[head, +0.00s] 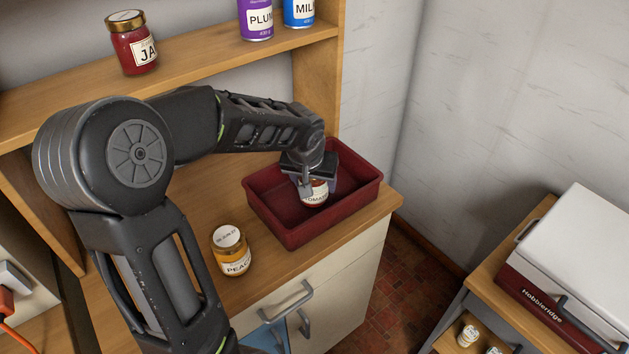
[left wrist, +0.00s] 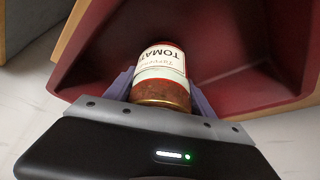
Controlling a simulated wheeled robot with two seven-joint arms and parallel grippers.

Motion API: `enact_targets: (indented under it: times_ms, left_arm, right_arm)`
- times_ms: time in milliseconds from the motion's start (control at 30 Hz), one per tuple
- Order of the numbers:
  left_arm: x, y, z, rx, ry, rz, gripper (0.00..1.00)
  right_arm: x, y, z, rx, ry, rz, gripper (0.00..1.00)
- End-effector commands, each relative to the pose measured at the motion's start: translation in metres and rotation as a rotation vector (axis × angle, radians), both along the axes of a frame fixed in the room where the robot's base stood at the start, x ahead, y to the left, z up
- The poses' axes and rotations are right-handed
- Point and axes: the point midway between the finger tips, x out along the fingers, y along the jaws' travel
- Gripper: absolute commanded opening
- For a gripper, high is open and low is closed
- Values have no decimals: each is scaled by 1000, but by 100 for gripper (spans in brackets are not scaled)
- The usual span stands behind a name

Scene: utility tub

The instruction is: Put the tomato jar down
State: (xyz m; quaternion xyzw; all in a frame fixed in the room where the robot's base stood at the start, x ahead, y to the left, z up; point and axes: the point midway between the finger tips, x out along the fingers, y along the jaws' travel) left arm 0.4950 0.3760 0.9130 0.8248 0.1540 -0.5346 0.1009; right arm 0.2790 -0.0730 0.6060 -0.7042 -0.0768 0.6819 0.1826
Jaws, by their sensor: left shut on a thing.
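The tomato jar (head: 314,194) has a white label reading TOMATO and red contents. My left gripper (head: 315,185) is shut on it, inside the dark red tub (head: 363,197). In the left wrist view the jar (left wrist: 160,72) sits between the two fingers of the left gripper (left wrist: 160,90), with the tub's red walls (left wrist: 230,40) around it. I cannot tell whether the jar's base touches the tub floor. The tub stands on the wooden counter. My right gripper is not in view.
A peach jar (head: 231,250) stands on the counter (head: 283,262) left of the tub. A shelf (head: 195,65) above holds a red jar (head: 133,43), a purple can (head: 256,20) and a blue can (head: 299,12). A white-lidded appliance (head: 578,255) stands at the right.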

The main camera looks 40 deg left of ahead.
Motion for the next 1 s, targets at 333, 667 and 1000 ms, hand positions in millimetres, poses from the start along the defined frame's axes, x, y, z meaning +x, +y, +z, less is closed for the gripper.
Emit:
enact_targets:
  times_ms: [333,667,1000]
  left_arm:
    - [0,0,-1,0,0,0,84]
    - [0,0,4,0,0,0,84]
    - [-20,-8,53,1,-6,1,84]
  right_arm:
    - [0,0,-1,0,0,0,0]
    - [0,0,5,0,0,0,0]
    - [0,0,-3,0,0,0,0]
